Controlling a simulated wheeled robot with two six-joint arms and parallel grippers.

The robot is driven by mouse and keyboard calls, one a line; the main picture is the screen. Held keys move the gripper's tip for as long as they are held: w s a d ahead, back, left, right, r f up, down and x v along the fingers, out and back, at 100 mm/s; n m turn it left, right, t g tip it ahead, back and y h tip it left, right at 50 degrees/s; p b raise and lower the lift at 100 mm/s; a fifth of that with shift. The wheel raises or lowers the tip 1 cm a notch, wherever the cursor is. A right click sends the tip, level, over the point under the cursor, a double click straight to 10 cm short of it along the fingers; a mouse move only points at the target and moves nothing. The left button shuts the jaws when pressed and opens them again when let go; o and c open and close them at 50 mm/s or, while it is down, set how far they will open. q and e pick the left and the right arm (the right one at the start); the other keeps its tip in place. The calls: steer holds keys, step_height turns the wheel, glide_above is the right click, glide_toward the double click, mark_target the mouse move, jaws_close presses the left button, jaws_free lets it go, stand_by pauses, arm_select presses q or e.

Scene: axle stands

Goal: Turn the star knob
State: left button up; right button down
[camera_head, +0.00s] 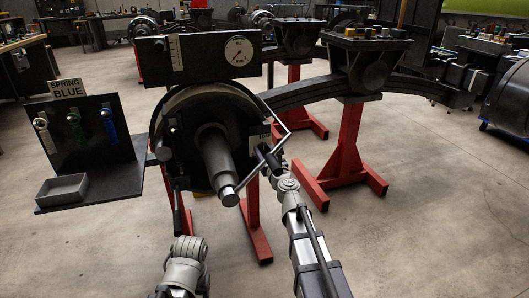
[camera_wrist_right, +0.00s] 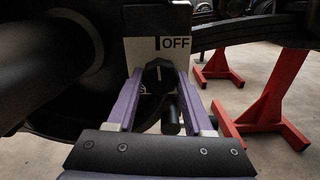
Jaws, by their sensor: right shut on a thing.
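The star knob (camera_wrist_right: 159,77) is black with a white pointer line that points up, toward the word OFF on a white plate (camera_wrist_right: 176,50). My right gripper (camera_wrist_right: 158,82) is shut on the knob, with one purple finger on each side of it. In the head view my right gripper (camera_head: 266,156) reaches the right edge of the round black housing (camera_head: 180,112); the knob is mostly hidden there. My left arm shows at the bottom of the head view, but its gripper fingers do not.
A thick grey shaft (camera_head: 217,160) sticks out of the housing toward me, left of my right gripper. A panel with a dial (camera_head: 238,51) stands above. A shelf (camera_head: 105,187) with an open grey tray (camera_head: 62,190) is at left. Red stands (camera_head: 345,145) are at right.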

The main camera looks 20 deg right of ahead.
stand_by(0.5)
steer(key=shift+c, duration=1.5)
jaws_free()
steer(key=shift+s, duration=0.1)
steer(key=s, duration=0.7)
steer(key=shift+s+d, duration=0.15)
steer(key=shift+s, duration=0.15)
